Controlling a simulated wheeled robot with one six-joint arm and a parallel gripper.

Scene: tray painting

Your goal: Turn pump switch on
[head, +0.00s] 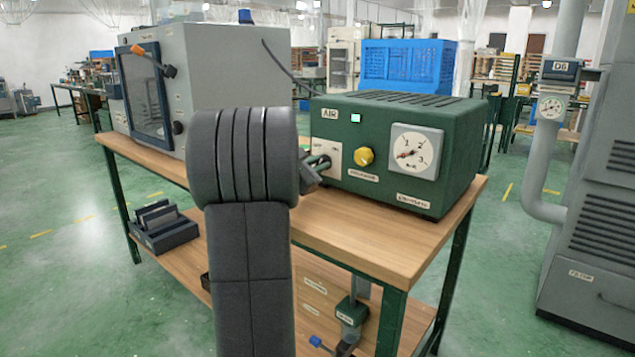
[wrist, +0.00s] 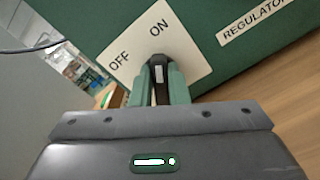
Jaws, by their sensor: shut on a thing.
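The green pump box (head: 450,165) stands on the wooden bench. Its front has a pale switch plate (head: 327,148), marked OFF at the left and ON at the right; the plate (wrist: 188,45) also shows in the wrist view. My gripper (head: 319,163) is at this plate. In the wrist view its green fingers (wrist: 158,75) are shut on the dark switch lever (wrist: 157,62). The fingers hide much of the lever, so I cannot tell which side it rests on. A small lamp (head: 356,118) glows green above the plate.
Right of the switch are a yellow knob (head: 364,156) and a dial gauge (head: 415,151), its red needle near the low end. A grey cabinet (head: 232,62) stands at the bench's left. The bench top (head: 350,232) in front of the box is clear.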

